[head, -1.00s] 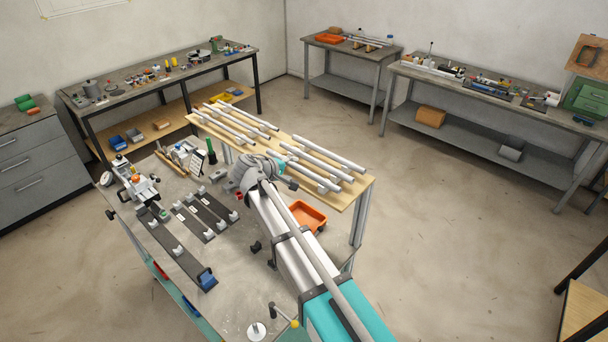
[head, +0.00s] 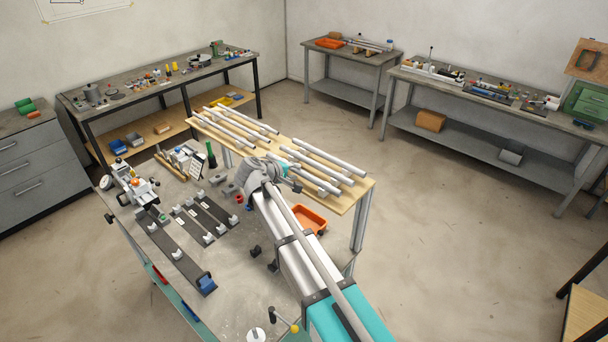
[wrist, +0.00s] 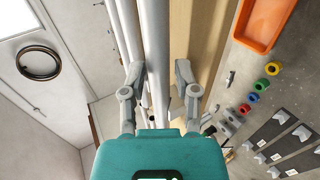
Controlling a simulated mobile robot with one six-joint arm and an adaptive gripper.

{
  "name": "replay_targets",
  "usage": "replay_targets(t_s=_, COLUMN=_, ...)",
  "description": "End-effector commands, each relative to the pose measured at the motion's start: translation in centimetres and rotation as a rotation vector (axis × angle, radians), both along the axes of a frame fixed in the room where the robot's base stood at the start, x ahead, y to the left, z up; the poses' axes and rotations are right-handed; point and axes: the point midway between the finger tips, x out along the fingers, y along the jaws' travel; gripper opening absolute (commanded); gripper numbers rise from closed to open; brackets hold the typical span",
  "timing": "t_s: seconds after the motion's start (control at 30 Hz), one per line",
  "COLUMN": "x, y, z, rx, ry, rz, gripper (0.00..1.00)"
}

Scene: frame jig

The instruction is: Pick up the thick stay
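Several pale round stays lie in two groups on a wooden-topped table (head: 357,184). The right group includes a stay along the far side (head: 330,153) and others nearer my arm. I cannot tell from the head view which is the thick one. In the wrist view, one wide pale stay (wrist: 155,45) runs lengthwise between the fingers of my gripper (wrist: 159,72), and it looks thicker than the stay to its left (wrist: 127,35). My gripper is open, with a gap between the stay and the fingers. In the head view my wrist hides part of the near stays.
An orange tray (head: 309,219) sits beside the wooden table. The grey workbench (head: 232,290) holds dark strips with pale holders (head: 180,250), a clamp device (head: 132,185) and small coloured rings. Open floor lies to the right.

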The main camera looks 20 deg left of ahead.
Motion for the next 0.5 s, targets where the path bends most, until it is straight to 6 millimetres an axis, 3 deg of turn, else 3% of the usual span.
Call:
replay_targets(t_s=0.03, x=0.0, y=-0.01, z=-0.01, rx=0.0, ry=0.0, rz=0.0, gripper=0.21)
replay_targets(t_s=0.17, x=-0.01, y=-0.02, z=-0.03, rx=0.001, ry=0.001, rz=-0.001, gripper=0.0)
replay_targets(t_s=0.5, x=-0.08, y=-0.07, z=-0.1, rx=0.002, ry=0.003, rz=-0.003, gripper=0.0)
